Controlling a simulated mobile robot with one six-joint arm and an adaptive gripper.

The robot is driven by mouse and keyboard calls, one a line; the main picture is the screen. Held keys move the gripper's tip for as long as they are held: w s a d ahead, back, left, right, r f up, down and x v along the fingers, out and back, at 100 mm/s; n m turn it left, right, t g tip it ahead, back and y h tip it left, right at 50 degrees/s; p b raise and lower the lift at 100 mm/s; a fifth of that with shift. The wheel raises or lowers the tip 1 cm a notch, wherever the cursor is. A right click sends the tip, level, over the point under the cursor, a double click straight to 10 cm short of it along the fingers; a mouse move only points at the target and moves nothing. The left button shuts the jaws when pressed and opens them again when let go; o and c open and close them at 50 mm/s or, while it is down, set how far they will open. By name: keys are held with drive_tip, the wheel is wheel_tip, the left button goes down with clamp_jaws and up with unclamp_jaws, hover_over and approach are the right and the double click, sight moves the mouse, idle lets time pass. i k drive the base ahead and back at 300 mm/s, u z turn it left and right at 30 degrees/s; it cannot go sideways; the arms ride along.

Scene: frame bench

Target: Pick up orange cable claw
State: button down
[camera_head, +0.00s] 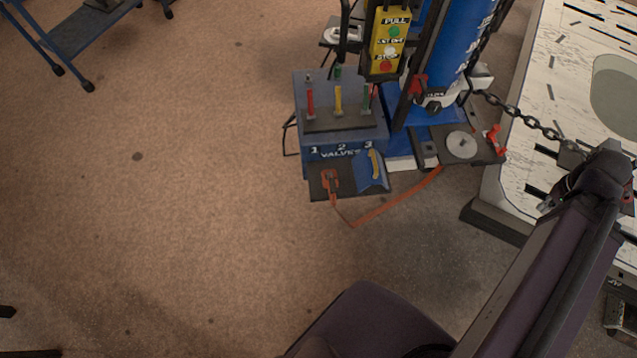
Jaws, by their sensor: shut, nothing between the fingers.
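An orange claw (331,180) lies on the small dark plate at the front of the blue valve box. An orange cable (397,200) runs from it, sags below the plate, and rises right to the dark tray by the blue column. My arm reaches in from the lower right. My gripper (549,202) seems to be the small, partly hidden end by the white panel, shut and empty. It is well to the right of the claw, apart from it.
The valve box (342,133) has upright coloured handles. A yellow button panel (388,42) and a blue column (452,45) stand behind. A chain (527,122) hangs towards the white panel (545,70). Floor is clear left and in front; a blue cart (75,30) stands far left.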

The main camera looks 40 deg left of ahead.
sight(332, 184)
drive_tip(key=u, duration=5.25)
drive_tip(key=i, duration=0.1)
drive_tip(key=z, duration=3.4)
drive_tip(key=k, duration=0.95)
drive_tip(key=z, duration=0.15)
drive_tip(key=i, duration=0.7)
